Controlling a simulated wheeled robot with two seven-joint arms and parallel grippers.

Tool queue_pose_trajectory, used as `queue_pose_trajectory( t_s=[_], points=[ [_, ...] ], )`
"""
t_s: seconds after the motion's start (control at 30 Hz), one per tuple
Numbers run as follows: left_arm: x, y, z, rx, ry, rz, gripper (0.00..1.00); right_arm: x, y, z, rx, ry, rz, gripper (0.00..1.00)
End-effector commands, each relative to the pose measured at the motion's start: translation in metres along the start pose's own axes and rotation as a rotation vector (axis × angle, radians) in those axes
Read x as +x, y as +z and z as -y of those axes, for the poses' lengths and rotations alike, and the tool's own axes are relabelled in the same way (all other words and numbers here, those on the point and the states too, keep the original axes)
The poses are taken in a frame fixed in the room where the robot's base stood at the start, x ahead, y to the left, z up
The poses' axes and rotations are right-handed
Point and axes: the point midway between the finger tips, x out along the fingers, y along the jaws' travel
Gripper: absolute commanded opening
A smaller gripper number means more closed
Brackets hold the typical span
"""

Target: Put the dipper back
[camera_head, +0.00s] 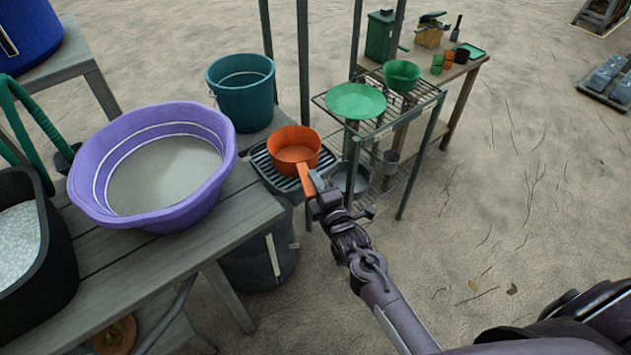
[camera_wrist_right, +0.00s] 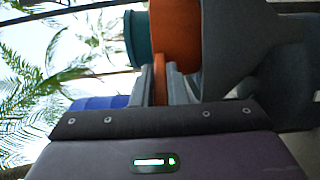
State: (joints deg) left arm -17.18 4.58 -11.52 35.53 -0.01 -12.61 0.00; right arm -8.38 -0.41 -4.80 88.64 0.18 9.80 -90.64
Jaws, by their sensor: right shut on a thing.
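The orange dipper (camera_head: 294,147) is upright over a small dark slatted rack (camera_head: 263,167) beside the table. I cannot tell whether it touches the rack. Its handle (camera_head: 306,180) points toward my right arm. My right gripper (camera_head: 313,190) is shut on the handle's end. In the right wrist view the orange dipper (camera_wrist_right: 174,40) shows ahead, its handle between the two fingers (camera_wrist_right: 160,85). My left gripper is not in view.
A purple tub (camera_head: 215,185) stands on the grey table (camera_head: 240,215) to the left. A teal bucket (camera_head: 242,100) stands behind the dipper. A wire shelf (camera_head: 345,120) with green bowls is to the right. Open sandy ground (camera_head: 530,200) lies on the right.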

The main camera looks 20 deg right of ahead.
Motion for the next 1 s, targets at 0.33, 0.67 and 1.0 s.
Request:
queue_pose_trajectory(
  t_s=[0.33,0.67,1.0],
  points=[
    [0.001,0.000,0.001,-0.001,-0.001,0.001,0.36,0.000,0.000,0.002,0.000,-0.001,0.000,0.34],
    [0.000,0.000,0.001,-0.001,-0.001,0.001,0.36,-0.012,0.000,0.001,-0.001,-0.003,0.000,0.34],
    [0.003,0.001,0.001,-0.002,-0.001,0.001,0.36,-0.082,0.000,0.001,-0.002,-0.005,-0.001,0.34]
  ],
)
